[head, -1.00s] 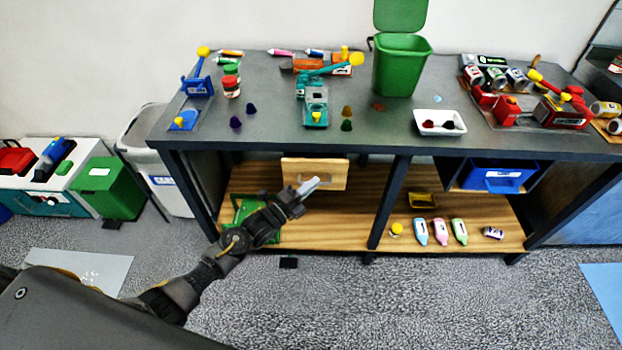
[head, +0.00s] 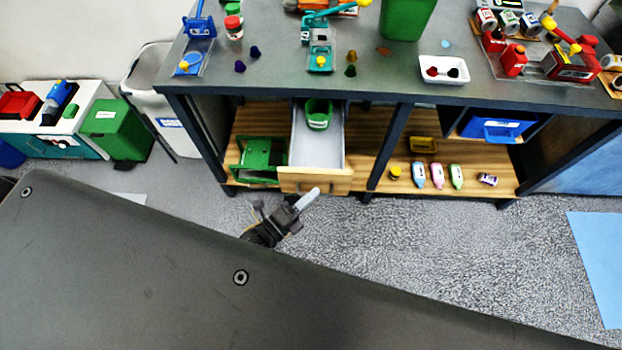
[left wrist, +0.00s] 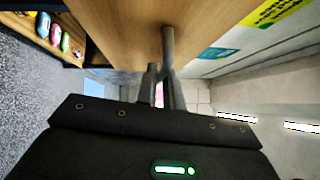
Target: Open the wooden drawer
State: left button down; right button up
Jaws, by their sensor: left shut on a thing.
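The wooden drawer (head: 316,182) is under the left part of the workbench. It stands pulled out, and its pale grey inside shows with a green cup-like container (head: 319,114) at the back. My left gripper (head: 309,197) is at the drawer's front face and shut on the drawer handle. In the left wrist view the gripper (left wrist: 165,74) is close against the wooden drawer front (left wrist: 125,28), with the grey handle (left wrist: 168,42) at the fingers. The exact grip contact is small in view. My right gripper is not in view.
The dark workbench top (head: 280,72) holds toy tools, cans and a green bin (head: 405,18). A green crate (head: 260,158) stands left of the drawer on the wooden shelf. A blue bin (head: 497,128) sits at the right. The grey floor in front (head: 440,240) is clear.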

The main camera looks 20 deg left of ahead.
pick_arm(q)
jog(key=shift+s+d, duration=0.1)
jog(key=shift+s, duration=0.45)
jog(key=c, duration=1.5)
grip_release()
jog(key=b+v, duration=0.2)
jog(key=v, duration=0.8)
jog(key=shift+s+f, duration=0.1)
jog(key=shift+s, duration=0.25)
